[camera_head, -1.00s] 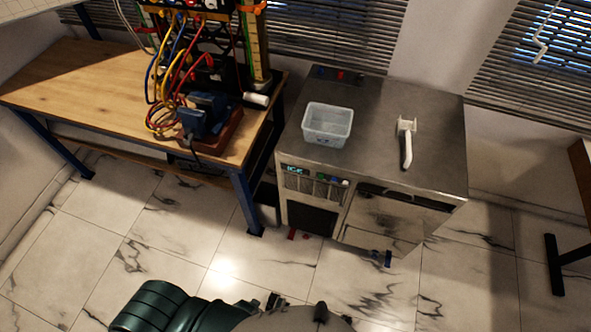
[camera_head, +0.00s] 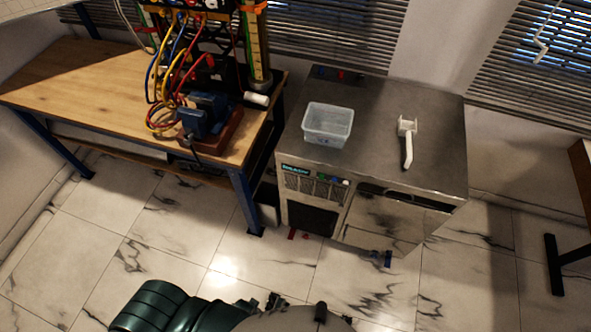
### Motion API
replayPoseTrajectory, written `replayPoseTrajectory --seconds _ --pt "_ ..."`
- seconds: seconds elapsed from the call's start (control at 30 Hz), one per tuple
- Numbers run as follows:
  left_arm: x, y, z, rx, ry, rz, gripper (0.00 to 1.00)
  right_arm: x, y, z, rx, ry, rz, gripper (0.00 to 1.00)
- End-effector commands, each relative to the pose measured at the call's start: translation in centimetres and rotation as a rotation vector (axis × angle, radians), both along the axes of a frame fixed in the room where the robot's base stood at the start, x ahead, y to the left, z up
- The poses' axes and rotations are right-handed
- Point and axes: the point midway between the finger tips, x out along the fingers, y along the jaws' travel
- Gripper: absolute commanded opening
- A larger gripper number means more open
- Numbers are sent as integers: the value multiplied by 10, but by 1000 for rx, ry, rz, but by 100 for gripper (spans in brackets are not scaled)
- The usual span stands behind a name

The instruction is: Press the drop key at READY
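A steel machine (camera_head: 375,105) stands right of the wooden bench. Its small lit display (camera_head: 295,169) is at the upper left of the front panel, and its tiny text looks like READY. A row of small coloured keys (camera_head: 334,180) sits right of the display. They look green, blue and pale, and I cannot tell which is the drop key. A clear plastic bin (camera_head: 328,124) and a white scoop-like tool (camera_head: 407,142) rest on the machine's top. Neither of my grippers is in view, and nothing touches the keys.
A wooden bench (camera_head: 75,85) on the left holds a wired rig and a blue vise-like device (camera_head: 205,115). Dark green parts of mine show at the bottom.

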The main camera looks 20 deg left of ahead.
Motion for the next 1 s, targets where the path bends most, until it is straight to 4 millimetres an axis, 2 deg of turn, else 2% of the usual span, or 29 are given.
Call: replayPoseTrajectory --seconds 0.27,0.3,0.4,0.47,1.0 --pt "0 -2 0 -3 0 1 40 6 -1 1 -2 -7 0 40" --pt "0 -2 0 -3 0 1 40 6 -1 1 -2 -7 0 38" --pt "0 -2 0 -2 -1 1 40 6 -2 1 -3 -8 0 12" --pt "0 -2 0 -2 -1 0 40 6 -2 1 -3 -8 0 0" --pt "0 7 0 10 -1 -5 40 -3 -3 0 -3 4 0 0"
